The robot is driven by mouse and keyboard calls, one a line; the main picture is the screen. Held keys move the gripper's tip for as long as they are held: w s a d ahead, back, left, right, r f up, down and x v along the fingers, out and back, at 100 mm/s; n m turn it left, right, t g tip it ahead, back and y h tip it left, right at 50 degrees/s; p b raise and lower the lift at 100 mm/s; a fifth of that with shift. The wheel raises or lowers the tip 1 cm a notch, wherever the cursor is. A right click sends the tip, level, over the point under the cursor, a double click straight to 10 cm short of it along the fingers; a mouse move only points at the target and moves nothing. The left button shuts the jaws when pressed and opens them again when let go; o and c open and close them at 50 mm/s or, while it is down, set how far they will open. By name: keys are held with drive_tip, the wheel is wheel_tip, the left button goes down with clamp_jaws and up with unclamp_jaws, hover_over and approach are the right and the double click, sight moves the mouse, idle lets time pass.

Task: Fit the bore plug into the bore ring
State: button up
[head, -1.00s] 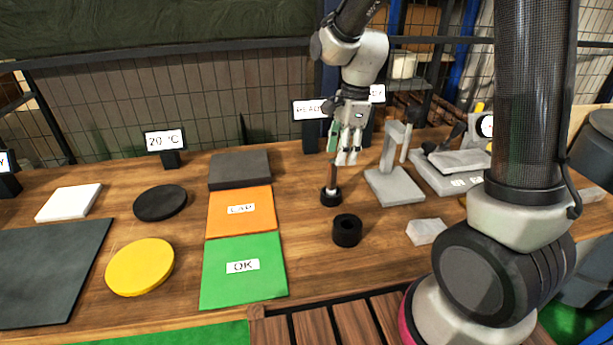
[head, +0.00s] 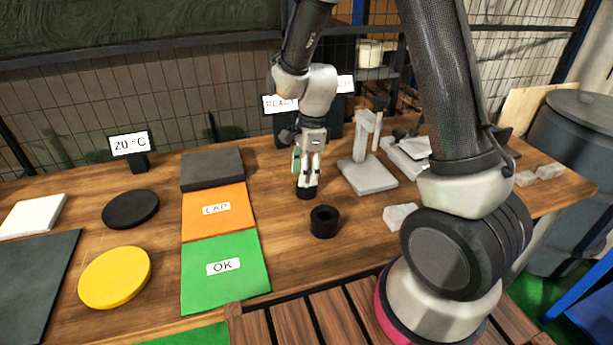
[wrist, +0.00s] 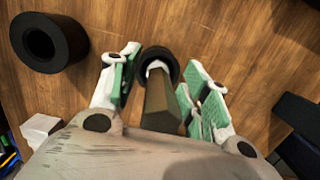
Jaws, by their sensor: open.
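The bore plug has a brown handle (wrist: 162,105) with a pale collar and stands upright in or on a small round black foot (head: 307,192); I cannot tell whether the foot is a separate stand. My gripper (head: 308,178) is low over it, pointing down. In the wrist view my gripper (wrist: 166,82) is open, with green-padded fingers on both sides of the handle and a visible gap to it. The bore ring (head: 324,222) is a thick black ring lying flat, hole up, just in front of the plug. It also shows in the wrist view (wrist: 48,42), its hole empty.
A grey stand (head: 368,175) is close to the right of my gripper. A clear block (head: 400,215) lies right of the ring. The orange CAP mat (head: 218,211) and green OK mat (head: 225,272) are to the left. Bare wood surrounds the ring.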

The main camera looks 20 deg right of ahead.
clamp_jaws()
drive_tip(key=shift+r, duration=0.1)
